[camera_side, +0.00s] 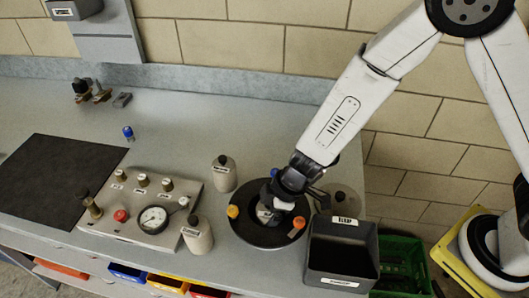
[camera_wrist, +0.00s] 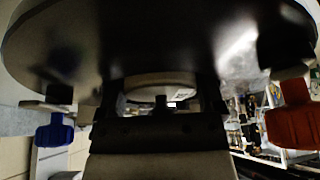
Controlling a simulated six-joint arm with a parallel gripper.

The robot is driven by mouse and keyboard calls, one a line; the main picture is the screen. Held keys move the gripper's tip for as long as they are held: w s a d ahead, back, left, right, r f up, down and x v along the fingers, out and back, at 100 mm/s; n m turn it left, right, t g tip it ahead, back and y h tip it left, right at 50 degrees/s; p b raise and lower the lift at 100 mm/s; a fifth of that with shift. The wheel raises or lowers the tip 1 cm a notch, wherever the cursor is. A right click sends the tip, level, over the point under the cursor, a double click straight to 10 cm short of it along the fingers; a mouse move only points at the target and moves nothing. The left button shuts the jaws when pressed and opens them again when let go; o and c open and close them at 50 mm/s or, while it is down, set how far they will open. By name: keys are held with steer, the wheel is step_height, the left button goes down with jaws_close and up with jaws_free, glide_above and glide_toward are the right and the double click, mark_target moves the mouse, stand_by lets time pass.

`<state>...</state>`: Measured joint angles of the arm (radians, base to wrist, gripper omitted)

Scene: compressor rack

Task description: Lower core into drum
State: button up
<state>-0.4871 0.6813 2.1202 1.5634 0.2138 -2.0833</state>
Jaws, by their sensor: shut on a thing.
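The drum (camera_side: 258,236) is a round black disc-like piece near the bench's front right, with a yellow knob (camera_side: 233,211) and an orange knob (camera_side: 299,222) at its rim. My gripper (camera_side: 270,206) is over its middle, pointing down. It is shut on a pale rounded piece, seemingly the core (camera_side: 263,213), mostly hidden by the fingers. In the wrist view the pale piece (camera_wrist: 160,82) shows between the dark fingers of my gripper (camera_wrist: 160,105). A black disc fills the top there, with a blue clamp (camera_wrist: 54,130) and a red-orange clamp (camera_wrist: 291,122). I cannot tell how deep the core sits.
A grey bin (camera_side: 342,258) stands close right of the drum. Pale bottles (camera_side: 223,174) (camera_side: 196,236) stand to its left, beside a gauge panel (camera_side: 140,212). A dark mat (camera_side: 62,180) lies further left. The back middle of the bench is clear.

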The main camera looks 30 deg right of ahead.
steer(key=shift+f, duration=0.25)
steer(key=shift+r, duration=0.45)
stand_by(1.6)
steer(key=shift+f, duration=0.2)
steer(key=shift+f, duration=0.1)
stand_by(0.3)
stand_by(0.9)
steer(key=shift+f, duration=0.2)
steer(key=shift+r, duration=0.1)
steer(key=shift+r, duration=0.25)
stand_by(0.4)
